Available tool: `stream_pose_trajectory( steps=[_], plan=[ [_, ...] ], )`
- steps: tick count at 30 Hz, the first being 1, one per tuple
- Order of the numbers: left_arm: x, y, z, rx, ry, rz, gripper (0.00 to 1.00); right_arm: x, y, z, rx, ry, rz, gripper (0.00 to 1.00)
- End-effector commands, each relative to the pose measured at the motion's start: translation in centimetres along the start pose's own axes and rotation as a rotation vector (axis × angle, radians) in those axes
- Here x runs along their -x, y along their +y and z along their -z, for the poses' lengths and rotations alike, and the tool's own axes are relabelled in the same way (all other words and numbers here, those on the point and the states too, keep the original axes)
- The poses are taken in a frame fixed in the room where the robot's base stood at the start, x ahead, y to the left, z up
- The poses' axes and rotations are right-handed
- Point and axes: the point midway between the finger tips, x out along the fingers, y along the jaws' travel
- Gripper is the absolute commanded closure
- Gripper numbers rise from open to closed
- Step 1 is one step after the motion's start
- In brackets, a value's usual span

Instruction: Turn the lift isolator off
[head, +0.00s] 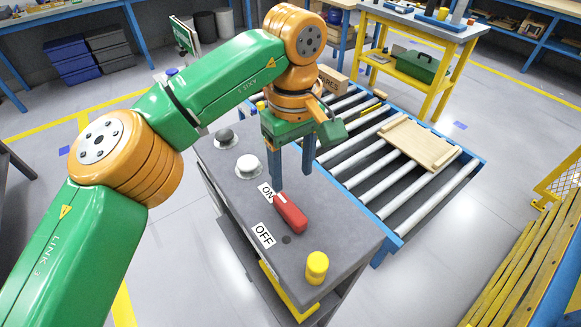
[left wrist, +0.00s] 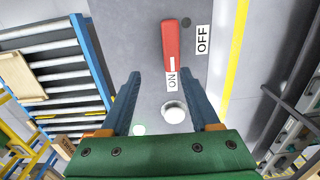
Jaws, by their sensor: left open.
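The lift isolator's red handle (head: 290,213) lies on the grey top of a console (head: 335,222). One end of it is beside the ON label (head: 267,192). The OFF label (head: 264,235) is nearer the front, with a dark round spot beside it. In the left wrist view, the red handle (left wrist: 171,45) has a white line at its ON end. My left gripper (head: 292,184) is open and points down over the console, at the handle's ON end. In the left wrist view, its fingers (left wrist: 159,76) are spread and nothing is between them. My right gripper is out of view.
A yellow knob (head: 317,267) stands at the console's front. A roller conveyor (head: 370,160) with a wooden pallet (head: 420,143) runs along the right side. Yellow barrier slats (head: 525,245) are at far right.

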Motion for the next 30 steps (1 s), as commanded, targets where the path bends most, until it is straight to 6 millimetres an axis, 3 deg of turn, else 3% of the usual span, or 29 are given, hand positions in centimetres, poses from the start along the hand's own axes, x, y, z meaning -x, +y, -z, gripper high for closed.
stream_pose_trajectory(
  steps=[3,9,18,25,30],
  plan=[
    [-2.5,-0.1,0.0,-0.001,-0.005,0.003,0.38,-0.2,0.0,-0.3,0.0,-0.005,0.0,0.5],
    [-5.7,-0.1,0.0,0.002,-0.005,0.002,0.38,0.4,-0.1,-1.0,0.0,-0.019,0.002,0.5],
    [-6.5,0.0,-0.1,0.002,-0.005,-0.001,0.38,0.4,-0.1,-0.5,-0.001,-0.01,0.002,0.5],
    [-6.4,0.0,-0.1,0.002,-0.005,0.0,1.0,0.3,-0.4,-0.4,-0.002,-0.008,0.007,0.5],
    [-6.4,0.0,-0.1,0.004,-0.006,0.0,1.0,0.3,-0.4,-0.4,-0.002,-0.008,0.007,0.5]
  ],
)
